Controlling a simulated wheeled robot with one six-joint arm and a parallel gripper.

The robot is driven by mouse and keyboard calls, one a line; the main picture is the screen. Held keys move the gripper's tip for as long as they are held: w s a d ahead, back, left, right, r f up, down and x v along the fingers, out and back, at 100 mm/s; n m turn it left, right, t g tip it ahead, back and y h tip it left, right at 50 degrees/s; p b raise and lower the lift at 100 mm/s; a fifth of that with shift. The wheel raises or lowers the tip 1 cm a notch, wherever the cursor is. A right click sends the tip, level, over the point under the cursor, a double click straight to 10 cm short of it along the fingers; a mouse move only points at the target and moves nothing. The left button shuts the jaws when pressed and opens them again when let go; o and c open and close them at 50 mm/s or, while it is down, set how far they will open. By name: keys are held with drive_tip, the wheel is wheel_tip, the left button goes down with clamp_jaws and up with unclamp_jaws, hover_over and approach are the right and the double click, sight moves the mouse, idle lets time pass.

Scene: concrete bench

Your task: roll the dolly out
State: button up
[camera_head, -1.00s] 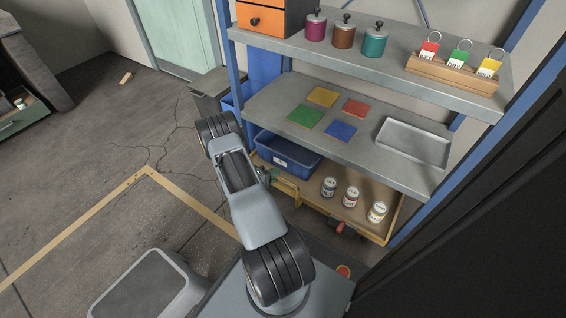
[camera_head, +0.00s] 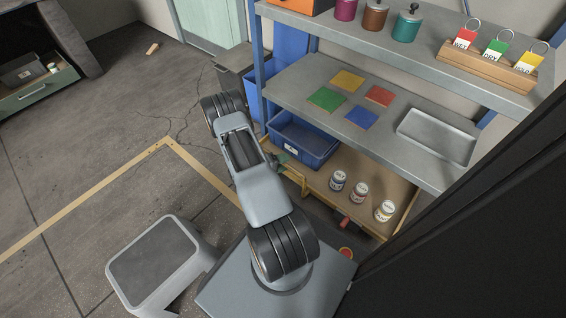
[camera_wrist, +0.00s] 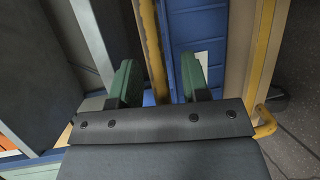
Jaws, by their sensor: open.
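The dolly is a low wooden platform (camera_head: 376,176) under the shelf's middle board, with a yellow handle rail (camera_head: 294,178) at its near left end. It carries a blue bin (camera_head: 302,141) and three labelled cans (camera_head: 359,193). My gripper (camera_head: 281,158) is open beside the rail and bin, its fingers partly hidden by my arm. In the wrist view, my green fingertips (camera_wrist: 160,82) stand apart, with a yellow bar (camera_wrist: 152,45) showing between them, nearer the left finger. The blue bin wall (camera_wrist: 193,38) lies behind. I cannot tell whether a finger touches the bar.
A grey step stool (camera_head: 155,262) stands at the lower left. Open floor with a yellow line (camera_head: 90,198) lies left. A dark panel (camera_head: 480,240) stands right.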

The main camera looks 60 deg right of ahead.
drive_tip(key=p+v, duration=0.4)
drive_tip(key=v, duration=0.9)
drive_tip(key=shift+a, duration=0.35)
drive_tip(key=shift+w+r, duration=0.15)
drive_tip(key=shift+r, duration=0.1)
